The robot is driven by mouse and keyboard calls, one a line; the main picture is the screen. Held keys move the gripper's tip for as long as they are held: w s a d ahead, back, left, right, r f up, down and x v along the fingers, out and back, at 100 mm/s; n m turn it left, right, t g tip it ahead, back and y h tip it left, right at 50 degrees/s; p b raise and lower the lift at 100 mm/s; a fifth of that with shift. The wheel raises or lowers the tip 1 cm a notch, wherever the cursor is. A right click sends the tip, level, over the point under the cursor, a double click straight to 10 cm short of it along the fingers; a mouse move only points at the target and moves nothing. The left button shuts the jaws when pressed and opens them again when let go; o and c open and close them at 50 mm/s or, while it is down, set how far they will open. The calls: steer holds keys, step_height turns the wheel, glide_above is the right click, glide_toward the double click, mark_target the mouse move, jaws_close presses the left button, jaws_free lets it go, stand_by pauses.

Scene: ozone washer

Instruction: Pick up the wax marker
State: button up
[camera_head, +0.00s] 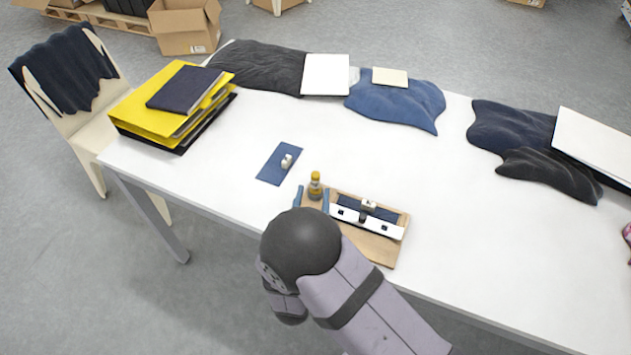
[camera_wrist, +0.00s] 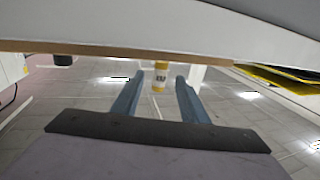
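A small upright bottle-like item with a yellow top (camera_head: 315,185) stands by the left end of the wooden board; it is the likeliest wax marker, but I cannot be sure. In the wrist view it shows upside down, with a pale printed label (camera_wrist: 160,77). My gripper (camera_head: 312,194) is open, its two blue fingers on either side of this item. In the wrist view a gap shows between the item and each finger (camera_wrist: 159,82); I see no contact. My wrist hides part of the board.
The wooden board (camera_head: 377,249) holds a white-and-dark fixture (camera_head: 368,219) just right of the item. A blue mat (camera_head: 270,174) with a small white piece (camera_head: 286,161) lies beyond. Yellow binders (camera_head: 145,112) and dark cloths (camera_head: 262,68) lie farther back. The white table (camera_head: 440,230) is mostly clear.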

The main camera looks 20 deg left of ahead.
mark_target(315, 186)
steer(key=shift+p+x, duration=0.7)
steer(key=shift+x, duration=1.9)
steer(key=shift+f, duration=0.15)
steer(key=shift+c, duration=0.6)
jaws_close()
